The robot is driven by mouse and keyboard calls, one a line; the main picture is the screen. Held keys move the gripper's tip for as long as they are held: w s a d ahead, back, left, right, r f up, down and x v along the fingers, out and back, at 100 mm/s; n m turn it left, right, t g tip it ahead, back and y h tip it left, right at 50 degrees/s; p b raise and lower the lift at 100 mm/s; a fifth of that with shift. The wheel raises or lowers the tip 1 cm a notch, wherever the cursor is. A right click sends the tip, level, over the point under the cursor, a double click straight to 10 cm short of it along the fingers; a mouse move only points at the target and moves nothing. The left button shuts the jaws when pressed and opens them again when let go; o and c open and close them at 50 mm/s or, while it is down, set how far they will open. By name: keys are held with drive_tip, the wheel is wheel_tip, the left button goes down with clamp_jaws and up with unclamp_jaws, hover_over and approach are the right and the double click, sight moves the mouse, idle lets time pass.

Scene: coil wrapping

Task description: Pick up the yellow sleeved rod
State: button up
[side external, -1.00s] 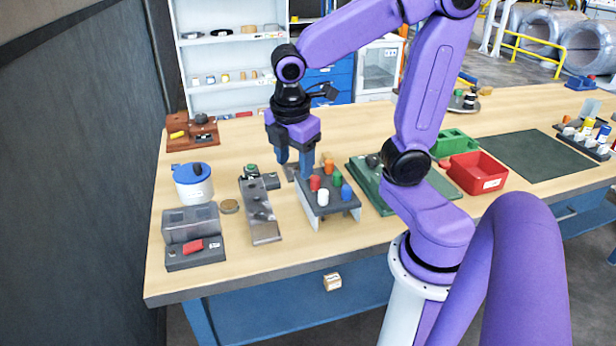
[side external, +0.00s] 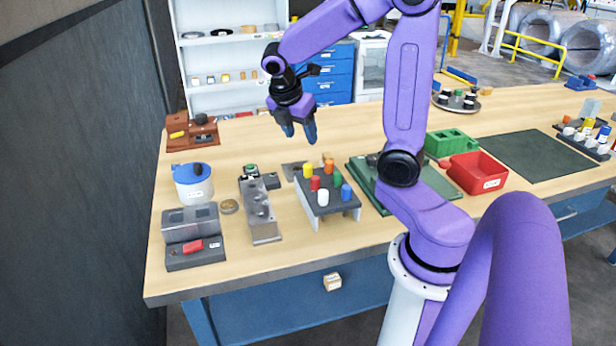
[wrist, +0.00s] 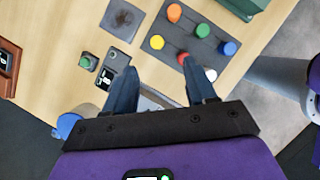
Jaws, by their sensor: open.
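The yellow sleeved rod (side external: 308,170) stands in the dark rack (side external: 330,188) at its back left corner, beside rods with red, orange, green, blue and white sleeves. In the wrist view the yellow one (wrist: 157,42) is at the rack's left side, ahead of the fingertips. My gripper (side external: 299,138) is open and empty, in the air above and slightly behind the rack, clear of all the rods. In the wrist view its two blue fingers (wrist: 163,82) are spread wide apart.
A metal block with round recesses (side external: 261,212) and a blue-lidded white tub (side external: 193,184) stand left of the rack. A green machine base (side external: 371,190) is close on its right. A red bin (side external: 478,172) lies farther right.

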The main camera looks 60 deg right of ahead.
hover_over(308, 165)
drive_tip(key=a, duration=0.2)
drive_tip(key=f, duration=0.5)
drive_tip(key=shift+s+a+f, duration=0.2)
drive_tip(key=shift+s+f, duration=0.1)
drive_tip(key=shift+f, duration=0.1)
drive_tip(key=shift+w+a+x, duration=0.1)
drive_tip(key=shift+w+x, duration=0.05)
drive_tip(key=shift+x, duration=1.2)
drive_tip(key=shift+w+a+x, duration=0.1)
drive_tip(key=shift+w+x, duration=0.1)
drive_tip(key=shift+x, duration=1.15)
drive_tip(key=shift+f, duration=0.1)
clamp_jaws()
